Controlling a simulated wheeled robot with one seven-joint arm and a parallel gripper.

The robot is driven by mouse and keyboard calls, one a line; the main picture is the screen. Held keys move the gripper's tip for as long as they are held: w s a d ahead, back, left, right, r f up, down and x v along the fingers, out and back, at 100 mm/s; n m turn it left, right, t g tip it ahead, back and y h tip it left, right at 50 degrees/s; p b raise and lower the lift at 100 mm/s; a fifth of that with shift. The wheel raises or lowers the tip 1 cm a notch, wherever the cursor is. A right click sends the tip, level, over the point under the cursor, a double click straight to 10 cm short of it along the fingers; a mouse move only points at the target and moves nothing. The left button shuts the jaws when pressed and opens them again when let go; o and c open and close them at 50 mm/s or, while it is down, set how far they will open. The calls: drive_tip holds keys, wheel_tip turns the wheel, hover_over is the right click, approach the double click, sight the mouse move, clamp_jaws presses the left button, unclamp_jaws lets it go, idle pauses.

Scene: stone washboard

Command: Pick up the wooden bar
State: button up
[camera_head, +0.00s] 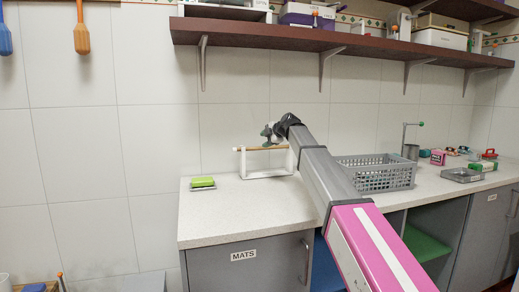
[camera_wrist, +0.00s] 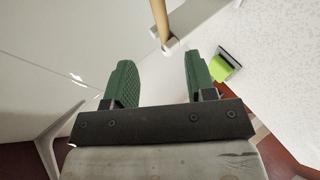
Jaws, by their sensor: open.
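The wooden bar (camera_head: 250,148) lies level across a white stand (camera_head: 262,175) on the counter. My arm reaches over the counter, and my gripper (camera_head: 268,133) is at the bar, partly in front of it in the head view. In the wrist view my gripper (camera_wrist: 159,57) is open, with green padded fingers apart and nothing between them. The bar (camera_wrist: 158,14) shows beyond the fingertips, in line with the gap, with its end at a white upright of the stand (camera_wrist: 172,47). The bar's right part is hidden in the head view.
A green block on a grey holder (camera_head: 203,183) sits left of the stand. A grey basket (camera_head: 375,176) stands to the right, behind my arm. A dark shelf (camera_head: 340,44) with brackets hangs above. The counter's front left is clear.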

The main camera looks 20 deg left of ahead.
sight(253, 148)
drive_tip(key=x, duration=1)
drive_tip(key=shift+w+f, duration=0.1)
drive_tip(key=shift+w, duration=0.1)
drive_tip(key=shift+d, duration=0.1)
clamp_jaws()
